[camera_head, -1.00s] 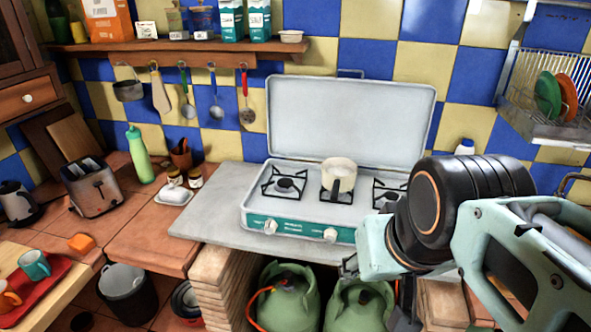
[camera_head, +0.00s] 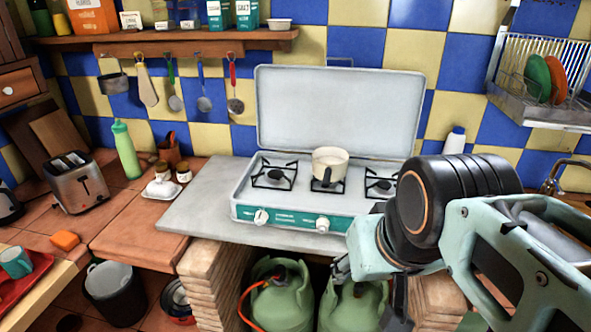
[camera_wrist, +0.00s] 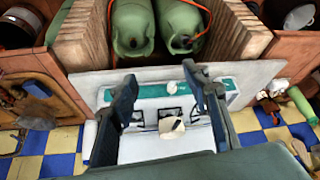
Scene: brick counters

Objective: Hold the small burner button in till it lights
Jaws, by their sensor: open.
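The camp stove (camera_head: 290,202) stands on a grey slab with its lid up. Its teal front panel (camera_head: 291,217) carries two white knobs in view, a left one (camera_head: 261,217) and a middle one (camera_head: 322,224). I cannot make out a small button; my arm hides the panel's right end. A cream pot (camera_head: 330,164) sits on the middle burner. No flame shows. My gripper (camera_wrist: 160,77) is open and empty, its fingers spread over the stove front in the wrist view, where a white knob (camera_wrist: 174,86) shows between them. It appears apart from the panel.
Green gas bottles (camera_head: 283,295) with an orange hose stand below, beside a brick pillar (camera_head: 212,285). A toaster (camera_head: 76,182), green bottle (camera_head: 126,150) and white dish (camera_head: 161,190) are on the left counter. A dish rack (camera_head: 540,110) hangs at right.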

